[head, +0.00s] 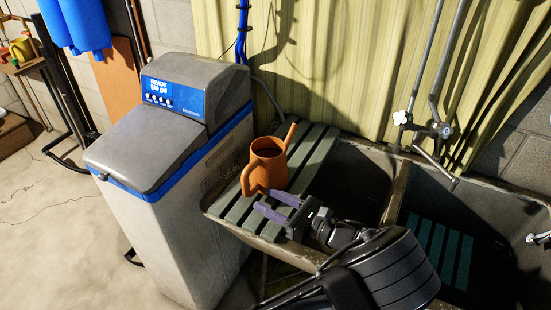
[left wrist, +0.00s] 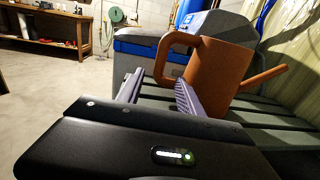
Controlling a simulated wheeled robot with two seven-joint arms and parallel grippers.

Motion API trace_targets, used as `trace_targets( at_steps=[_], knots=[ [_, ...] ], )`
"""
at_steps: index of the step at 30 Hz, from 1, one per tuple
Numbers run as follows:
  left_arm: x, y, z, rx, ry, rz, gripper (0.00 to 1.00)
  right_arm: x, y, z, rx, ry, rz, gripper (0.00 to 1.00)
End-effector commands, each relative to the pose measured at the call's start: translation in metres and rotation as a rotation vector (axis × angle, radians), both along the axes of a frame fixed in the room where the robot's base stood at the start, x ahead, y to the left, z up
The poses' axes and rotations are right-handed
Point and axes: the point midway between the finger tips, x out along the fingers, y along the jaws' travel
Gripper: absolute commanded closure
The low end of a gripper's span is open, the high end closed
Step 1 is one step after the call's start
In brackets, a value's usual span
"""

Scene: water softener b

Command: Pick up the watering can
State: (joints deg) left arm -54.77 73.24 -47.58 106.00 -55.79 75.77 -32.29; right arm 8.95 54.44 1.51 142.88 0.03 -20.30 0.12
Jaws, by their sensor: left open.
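The orange-brown watering can (head: 268,162) stands upright on the green slatted board over the sink. Its spout points up to the right, and its handle faces left and toward me. My left gripper (head: 275,205) is open, with its two purple fingers pointing left, just in front of the can's handle. In the left wrist view the watering can (left wrist: 215,75) is close ahead. Its handle (left wrist: 165,58) shows above and between the open fingers (left wrist: 158,92). I cannot tell whether a finger touches the can. My right gripper is not in view.
The slatted board (head: 232,213) rests on a double stone sink (head: 385,165). A grey water softener (head: 170,165) with a blue panel stands to the left. Taps (head: 425,125) and a yellow-green curtain (head: 350,60) are behind the sink. A workbench (left wrist: 50,30) is far left.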

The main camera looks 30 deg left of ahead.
Motion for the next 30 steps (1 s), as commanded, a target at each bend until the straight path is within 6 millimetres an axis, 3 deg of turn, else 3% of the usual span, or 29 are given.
trace_targets(
  at_steps=[10, 18, 30],
  knots=[
    [0.000, 0.001, 0.001, 0.002, 0.000, 0.000, 0.56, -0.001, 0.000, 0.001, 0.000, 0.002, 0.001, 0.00],
    [0.002, 0.025, 0.001, 0.003, 0.001, 0.001, 0.56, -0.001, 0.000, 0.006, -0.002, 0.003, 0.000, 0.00],
    [0.002, 0.033, 0.002, 0.003, 0.001, 0.001, 0.56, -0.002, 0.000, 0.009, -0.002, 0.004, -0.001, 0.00]
  ],
)
